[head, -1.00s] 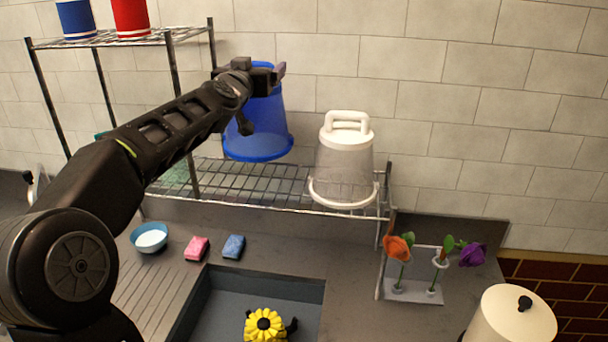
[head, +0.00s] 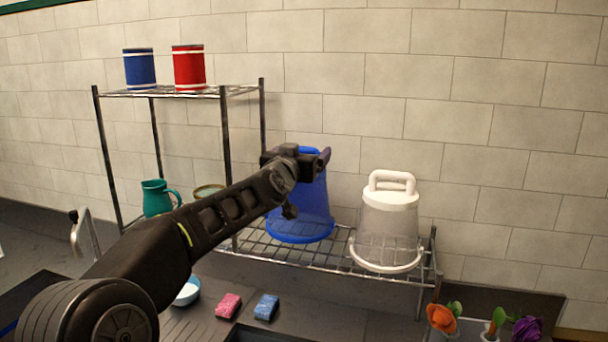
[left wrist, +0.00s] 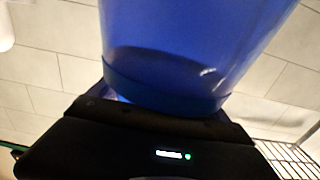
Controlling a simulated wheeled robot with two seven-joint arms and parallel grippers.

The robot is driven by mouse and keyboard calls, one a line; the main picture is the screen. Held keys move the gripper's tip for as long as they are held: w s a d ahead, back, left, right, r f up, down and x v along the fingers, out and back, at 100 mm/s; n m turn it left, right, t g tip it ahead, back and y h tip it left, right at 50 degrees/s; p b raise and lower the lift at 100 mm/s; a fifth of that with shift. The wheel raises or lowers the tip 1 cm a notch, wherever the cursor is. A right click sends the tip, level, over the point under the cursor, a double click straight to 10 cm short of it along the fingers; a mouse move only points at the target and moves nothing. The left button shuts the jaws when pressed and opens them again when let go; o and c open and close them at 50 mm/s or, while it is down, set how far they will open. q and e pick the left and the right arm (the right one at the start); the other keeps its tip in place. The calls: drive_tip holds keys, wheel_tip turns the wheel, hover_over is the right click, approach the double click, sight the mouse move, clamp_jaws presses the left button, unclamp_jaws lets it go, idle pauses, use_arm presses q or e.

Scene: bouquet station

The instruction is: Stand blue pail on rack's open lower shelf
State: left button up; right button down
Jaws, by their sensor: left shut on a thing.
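The translucent blue pail (head: 308,205) is over the rack's lower shelf (head: 330,258), left of the white pail, with its wider end down. I cannot tell whether its base touches the wires. My left gripper (head: 312,160) is shut on the pail near its upper end; the fingertips are partly hidden. In the left wrist view the blue pail (left wrist: 190,45) fills the upper middle, right against the dark gripper body. My right gripper is not in view.
A white pail (head: 388,220) with a top handle stands at the shelf's right end. Blue (head: 140,70) and red (head: 188,68) canisters stand on the upper shelf. A teal pitcher (head: 157,197) is further left. Pink (head: 228,305) and blue (head: 266,307) sponges lie in front.

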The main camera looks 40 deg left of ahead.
sight(300, 187)
use_arm(q)
drive_tip(key=shift+r, duration=0.1)
drive_tip(key=shift+f+b, duration=1.2)
drive_tip(key=shift+f, duration=0.8)
drive_tip(key=o, duration=1.9)
drive_tip(key=b+v, duration=0.2)
drive_tip(key=v, duration=1)
